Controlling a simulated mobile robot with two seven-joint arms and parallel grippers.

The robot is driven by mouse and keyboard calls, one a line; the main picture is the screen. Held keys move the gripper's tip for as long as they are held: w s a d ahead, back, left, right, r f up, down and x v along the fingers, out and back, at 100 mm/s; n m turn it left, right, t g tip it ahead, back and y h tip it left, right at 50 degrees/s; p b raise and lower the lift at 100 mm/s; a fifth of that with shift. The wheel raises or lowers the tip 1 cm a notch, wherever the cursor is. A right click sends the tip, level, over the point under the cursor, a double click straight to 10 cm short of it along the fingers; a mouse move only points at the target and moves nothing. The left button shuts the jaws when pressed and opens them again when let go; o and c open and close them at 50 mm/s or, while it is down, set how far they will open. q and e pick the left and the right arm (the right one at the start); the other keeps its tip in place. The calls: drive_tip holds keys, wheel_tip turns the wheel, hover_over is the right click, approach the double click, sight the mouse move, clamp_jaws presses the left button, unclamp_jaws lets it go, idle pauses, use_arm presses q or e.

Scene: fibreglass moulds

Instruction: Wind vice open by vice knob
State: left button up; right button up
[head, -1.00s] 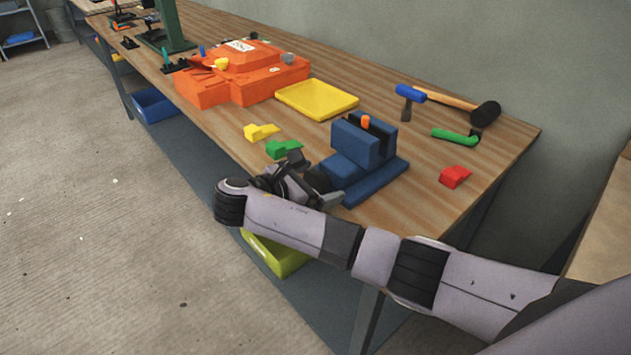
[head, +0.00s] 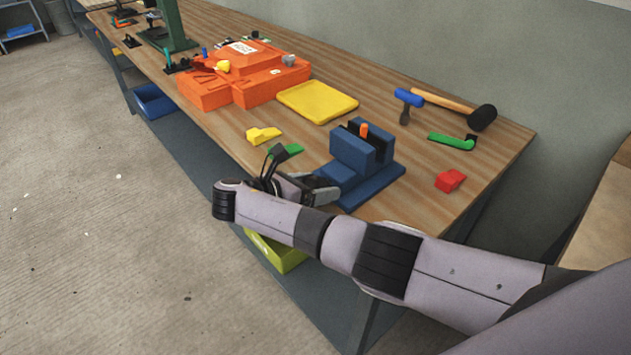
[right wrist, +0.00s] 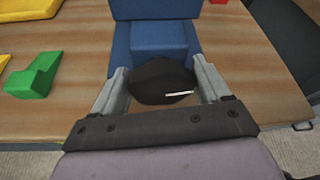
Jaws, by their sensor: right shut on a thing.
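The blue vice (head: 352,167) stands on the workbench near its front edge, with an orange piece (head: 364,130) upright between its jaws. The vice's blue body also shows in the right wrist view (right wrist: 158,38). The black vice knob (right wrist: 163,82) is on the near side of the vice, between the fingers of my right gripper (right wrist: 164,88). My right gripper is shut on the knob, one finger on each side. In the head view the right gripper (head: 322,190) hides the knob. My left gripper is not in view.
A green wedge (head: 290,150) and a yellow wedge (head: 263,135) lie left of the vice. A yellow tray (head: 317,101) and orange mould (head: 245,75) stand further left.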

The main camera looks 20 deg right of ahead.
drive_tip(key=shift+a+n+g, duration=0.1)
drive_tip(key=shift+n+g, duration=0.2)
drive_tip(key=shift+n, duration=0.2)
drive_tip(key=o, duration=1)
drive_tip(key=shift+c, duration=0.2)
